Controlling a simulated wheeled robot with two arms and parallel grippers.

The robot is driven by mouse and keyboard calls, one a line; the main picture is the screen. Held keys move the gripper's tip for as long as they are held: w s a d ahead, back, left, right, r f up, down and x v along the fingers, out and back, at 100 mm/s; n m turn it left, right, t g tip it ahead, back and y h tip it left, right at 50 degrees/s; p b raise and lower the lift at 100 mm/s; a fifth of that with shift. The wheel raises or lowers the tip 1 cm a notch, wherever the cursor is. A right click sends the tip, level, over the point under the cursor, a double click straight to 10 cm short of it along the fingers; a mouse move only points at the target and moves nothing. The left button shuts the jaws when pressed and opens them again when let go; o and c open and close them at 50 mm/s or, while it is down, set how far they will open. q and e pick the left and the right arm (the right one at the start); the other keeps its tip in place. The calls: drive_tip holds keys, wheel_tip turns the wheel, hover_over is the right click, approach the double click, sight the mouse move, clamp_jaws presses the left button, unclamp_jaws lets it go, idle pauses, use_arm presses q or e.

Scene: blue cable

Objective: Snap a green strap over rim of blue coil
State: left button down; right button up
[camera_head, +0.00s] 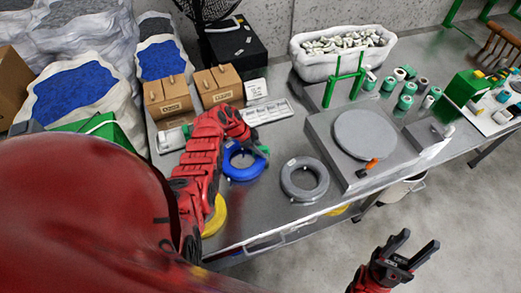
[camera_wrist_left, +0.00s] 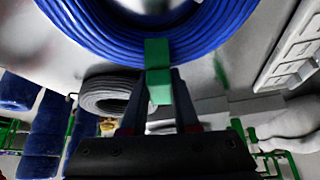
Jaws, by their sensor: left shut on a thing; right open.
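The blue coil (camera_head: 240,174) lies flat on the metal table, partly hidden by my left arm. It fills the top of the left wrist view (camera_wrist_left: 130,42). My left gripper (camera_head: 253,141) is at the coil's far right side. In the left wrist view, its fingers (camera_wrist_left: 159,92) are shut on a green strap (camera_wrist_left: 157,55). The strap overlaps the coil's outer rim in that view; I cannot tell whether it grips the rim. Another green piece (camera_wrist_left: 221,72) shows beside the rim. My right gripper (camera_head: 400,254) is open and empty, in front of the table over the floor.
A grey coil (camera_head: 304,179) lies right of the blue one. A yellow coil (camera_head: 215,216) is partly behind my arm. A grey turntable (camera_head: 365,134), cardboard boxes (camera_head: 168,97), a white tray (camera_head: 266,112) and green-and-white spools (camera_head: 404,103) stand around. Bare table separates the two nearer coils.

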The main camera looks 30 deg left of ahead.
use_arm(q)
drive_tip(key=shift+f, duration=0.2)
drive_tip(key=shift+r, duration=0.65)
drive_tip(key=shift+r+b, duration=0.15)
drive_tip(key=shift+b, duration=0.4)
idle(0.4)
drive_tip(key=shift+f+b, duration=0.8)
drive_tip(key=shift+b, duration=0.25)
drive_tip(key=shift+r, duration=0.25)
drive_tip(key=shift+r, duration=0.45)
